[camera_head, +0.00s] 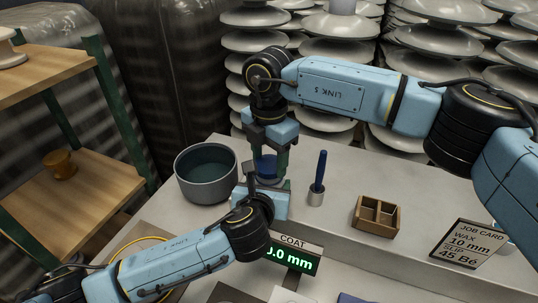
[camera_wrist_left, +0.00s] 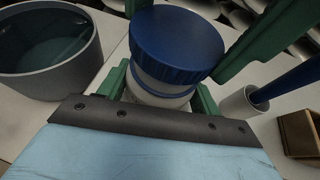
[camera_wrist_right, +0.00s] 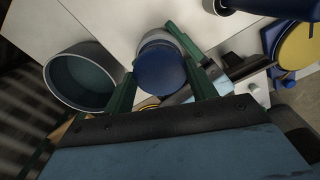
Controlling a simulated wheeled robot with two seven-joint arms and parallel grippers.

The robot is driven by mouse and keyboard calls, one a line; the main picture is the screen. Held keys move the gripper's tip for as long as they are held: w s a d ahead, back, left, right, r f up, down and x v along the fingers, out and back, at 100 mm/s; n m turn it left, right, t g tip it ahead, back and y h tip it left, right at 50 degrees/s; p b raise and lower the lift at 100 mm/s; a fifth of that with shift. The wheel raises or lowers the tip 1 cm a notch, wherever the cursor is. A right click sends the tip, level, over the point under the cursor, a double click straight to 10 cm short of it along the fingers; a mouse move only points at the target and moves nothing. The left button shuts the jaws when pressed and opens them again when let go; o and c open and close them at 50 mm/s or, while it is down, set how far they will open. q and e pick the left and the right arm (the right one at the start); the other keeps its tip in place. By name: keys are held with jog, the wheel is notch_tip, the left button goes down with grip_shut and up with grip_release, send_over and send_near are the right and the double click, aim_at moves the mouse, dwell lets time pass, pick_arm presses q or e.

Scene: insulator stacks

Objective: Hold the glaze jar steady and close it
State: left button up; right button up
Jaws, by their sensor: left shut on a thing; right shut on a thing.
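The glaze jar has a pale body (camera_wrist_left: 158,92) and a round blue lid (camera_wrist_left: 176,45). The lid also shows in the head view (camera_head: 265,166) and in the right wrist view (camera_wrist_right: 162,72). My left gripper (camera_head: 266,184) is shut on the jar body, its green fingers on either side below the lid. My right gripper (camera_head: 268,150) comes from above and is shut on the blue lid. The lid sits over the jar's mouth; I cannot tell whether it is fully tight. Much of the jar is hidden by my left gripper in the head view.
A grey pot of dark liquid (camera_head: 184,180) stands just left of the jar. A blue-handled tool (camera_head: 320,170) stands in a small cup to the right, then a wooden divided box (camera_head: 376,226). A coat display (camera_head: 291,258) and job card (camera_head: 471,246) are nearer. Insulator stacks stand behind.

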jog(key=shift+f, duration=0.55)
pick_arm(q)
grip_shut()
pick_arm(e)
jog(key=m, duration=1.3)
jog(key=o, duration=0.9)
jog(key=shift+s, duration=0.1)
jog(key=shift+a, duration=0.1)
